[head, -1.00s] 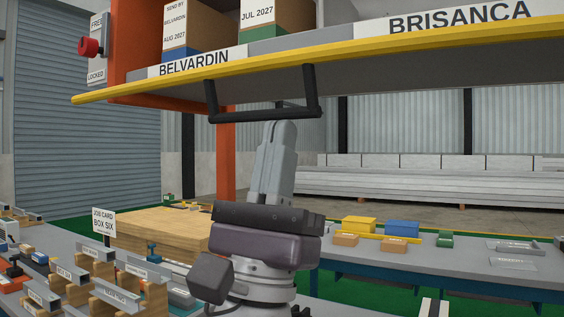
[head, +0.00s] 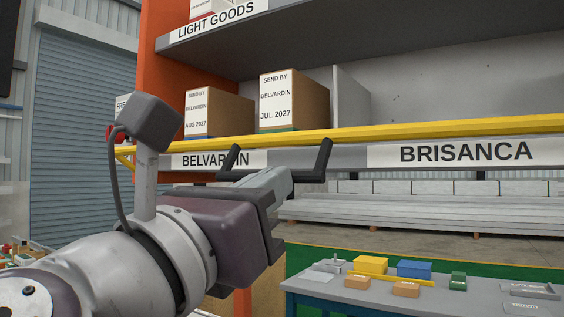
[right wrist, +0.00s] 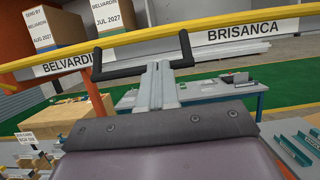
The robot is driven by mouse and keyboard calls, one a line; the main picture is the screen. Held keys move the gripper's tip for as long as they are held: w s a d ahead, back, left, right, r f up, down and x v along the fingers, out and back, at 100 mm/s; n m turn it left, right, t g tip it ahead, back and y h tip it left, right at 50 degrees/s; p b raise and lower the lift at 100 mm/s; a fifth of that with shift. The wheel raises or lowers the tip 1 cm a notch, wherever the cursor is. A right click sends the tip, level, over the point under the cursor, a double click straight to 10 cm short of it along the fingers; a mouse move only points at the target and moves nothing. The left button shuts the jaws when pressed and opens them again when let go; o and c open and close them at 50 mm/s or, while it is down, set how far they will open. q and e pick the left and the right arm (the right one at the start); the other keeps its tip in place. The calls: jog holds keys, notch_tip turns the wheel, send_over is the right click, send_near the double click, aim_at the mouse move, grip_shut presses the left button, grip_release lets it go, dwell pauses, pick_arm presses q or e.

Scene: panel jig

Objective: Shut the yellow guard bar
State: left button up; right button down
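The yellow guard bar (head: 420,131) runs across the front of the shelf in the head view, just above the BELVARDIN and BRISANCA labels. Its black U-shaped handle (head: 323,160) hangs below it. My right gripper (head: 282,181) is at the middle of the handle's crossbar. In the right wrist view the grey fingers (right wrist: 158,72) look closed around the crossbar (right wrist: 118,73), and the yellow bar (right wrist: 215,22) is beyond them. The red knob (head: 112,133) of the FREE/LOCKED plate is partly hidden behind my right arm. My left gripper is not in view.
Two labelled cartons (head: 295,100) stand on the shelf behind the bar. An orange post (head: 170,62) rises at the shelf's left. A bench (head: 400,293) with coloured blocks stands below at the right. The space in front of the bar's right part is clear.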

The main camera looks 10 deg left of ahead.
jog(key=r+g+p, duration=0.1)
jog(key=r+p, duration=0.1)
jog(key=p, duration=0.1)
jog(key=r+g+y+p, duration=0.1)
jog(key=r+g+p, duration=0.1)
jog(key=shift+w+r+p, duration=0.15)
jog(key=shift+w+p, duration=0.05)
jog(key=shift+p, duration=0.2)
pick_arm(q)
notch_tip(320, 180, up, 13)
jog(key=p, duration=0.5)
jog(key=shift+p, duration=0.3)
pick_arm(e)
jog(key=shift+w+d+r, duration=0.25)
jog(key=shift+w+r, duration=0.3)
jog(key=shift+r, duration=0.35)
jog(key=shift+w+d+r, duration=0.2)
jog(key=shift+w+r, duration=0.35)
jog(key=shift+r, duration=0.35)
jog(key=shift+w+d+r, duration=0.25)
jog(key=shift+w+r, duration=0.3)
jog(key=shift+r, duration=0.35)
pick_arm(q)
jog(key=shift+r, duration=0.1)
pick_arm(e)
jog(key=shift+f, duration=0.15)
